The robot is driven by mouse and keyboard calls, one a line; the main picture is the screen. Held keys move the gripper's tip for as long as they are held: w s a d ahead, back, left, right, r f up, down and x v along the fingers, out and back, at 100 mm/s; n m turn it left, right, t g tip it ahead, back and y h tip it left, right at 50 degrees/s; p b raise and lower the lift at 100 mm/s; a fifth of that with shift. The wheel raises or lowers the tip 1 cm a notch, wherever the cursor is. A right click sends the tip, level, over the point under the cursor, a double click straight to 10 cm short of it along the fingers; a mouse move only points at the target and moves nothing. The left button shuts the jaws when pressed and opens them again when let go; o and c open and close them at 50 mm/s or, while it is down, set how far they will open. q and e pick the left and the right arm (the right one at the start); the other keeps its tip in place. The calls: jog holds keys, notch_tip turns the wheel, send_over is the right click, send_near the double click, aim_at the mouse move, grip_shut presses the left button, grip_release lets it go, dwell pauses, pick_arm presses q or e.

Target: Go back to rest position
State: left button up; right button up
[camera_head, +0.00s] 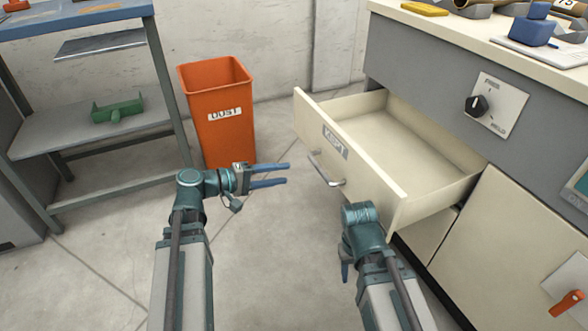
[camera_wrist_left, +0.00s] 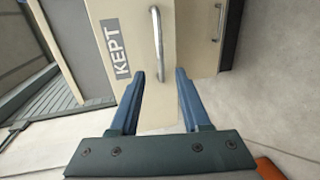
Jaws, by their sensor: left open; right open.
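My left gripper (camera_head: 286,174) is open and empty, its blue fingers pointing right in the head view towards the drawer front. In the left wrist view the two spread fingers (camera_wrist_left: 160,74) face the metal handle (camera_wrist_left: 157,42) of the cream drawer labelled KEPT (camera_wrist_left: 190,95). In the head view the fingertips stand apart from this handle (camera_head: 326,170). The drawer (camera_head: 370,178) is pulled out and its visible inside is empty. My right wrist is close to the drawer's near front corner.
An orange DUST bin (camera_head: 222,125) stands behind my left gripper. A shelf rack (camera_head: 85,130) with a green part (camera_head: 118,109) is at left. The cabinet (camera_head: 480,225) with a selector knob (camera_head: 477,105) is at right.

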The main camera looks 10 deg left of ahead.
pick_arm(q)
jog(key=shift+s+a+r, duration=0.15)
jog(key=shift+s+a, duration=0.25)
jog(key=shift+a, duration=0.15)
jog(key=s+d+f+m+g+y+p, duration=0.4)
jog(key=s+d+m+g+y+p, duration=0.5)
jog(key=d+p, duration=0.35)
jog(key=s+r+m+y+p, duration=0.1)
jog(key=s+r+y+p, duration=0.1)
jog(key=r+p, duration=1.8)
jog(key=s+r+m+y+p, duration=0.1)
jog(key=s+r+y+p, duration=0.1)
jog(key=r+p, duration=1.9)
jog(key=shift+s+y+p, duration=0.35)
jog(key=shift+y+p, duration=0.05)
jog(key=shift+p, duration=0.05)
jog(key=shift+a+f, duration=0.1)
